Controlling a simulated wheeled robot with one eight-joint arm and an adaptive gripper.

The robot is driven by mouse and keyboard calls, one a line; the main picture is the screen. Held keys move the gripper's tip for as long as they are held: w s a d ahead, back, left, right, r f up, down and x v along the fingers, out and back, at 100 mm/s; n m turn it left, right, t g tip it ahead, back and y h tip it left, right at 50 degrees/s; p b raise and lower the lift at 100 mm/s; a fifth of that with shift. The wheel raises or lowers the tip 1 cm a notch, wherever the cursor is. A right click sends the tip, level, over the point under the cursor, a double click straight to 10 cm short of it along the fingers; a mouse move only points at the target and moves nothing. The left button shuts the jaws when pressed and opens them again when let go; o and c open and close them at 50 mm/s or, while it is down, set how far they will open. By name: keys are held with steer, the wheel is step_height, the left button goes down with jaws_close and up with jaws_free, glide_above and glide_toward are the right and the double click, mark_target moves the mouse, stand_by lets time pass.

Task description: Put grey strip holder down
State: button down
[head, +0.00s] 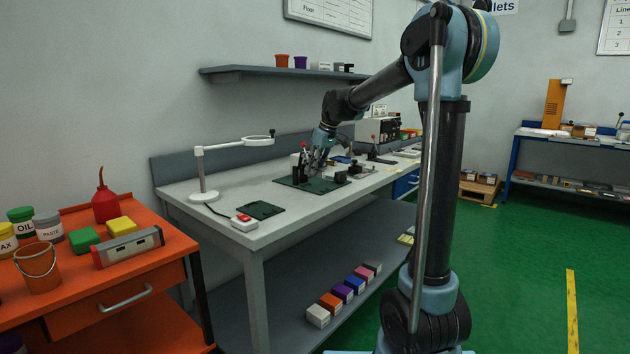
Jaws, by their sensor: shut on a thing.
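My gripper (316,168) is low over the dark green mat (285,181) on the grey workbench. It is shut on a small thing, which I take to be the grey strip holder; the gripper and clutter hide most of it. I cannot tell whether it touches the mat. Small dark parts (341,177) stand on the mat close to the gripper.
A white magnifier lamp (201,165) stands on the bench's left part. Instruments (377,131) stand behind right. Bare bench top lies between lamp and mat.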

steer(key=shift+f, duration=2.3)
steer(key=c, duration=1.5)
jaws_free()
steer(key=v, duration=1.2)
steer(key=s+d+f+m+h, duration=0.1)
steer(key=s+d+f+m, duration=0.2)
steer(key=s, duration=0.4)
steer(key=s+d+f, duration=0.4)
steer(key=s+d, duration=0.1)
steer(key=s, duration=0.1)
steer(key=s+d+f+m+h, duration=0.1)
steer(key=s+d+f+m, duration=0.15)
steer(key=s+d, duration=0.35)
steer(key=s+d+f+m, duration=0.1)
steer(key=s+d+f, duration=0.1)
steer(key=s+f, duration=0.4)
steer(key=s+d+f+m+h, duration=0.1)
steer(key=s+d+f+m, duration=0.1)
steer(key=s+f, duration=0.4)
steer(key=s+d+f+m, duration=0.1)
steer(key=s+d+f, duration=0.1)
steer(key=s+f, duration=0.4)
steer(key=shift+s+d+f+m+h, duration=0.1)
steer(key=shift+s+d+m+h, duration=0.05)
steer(key=shift+s+m+h, duration=0.3)
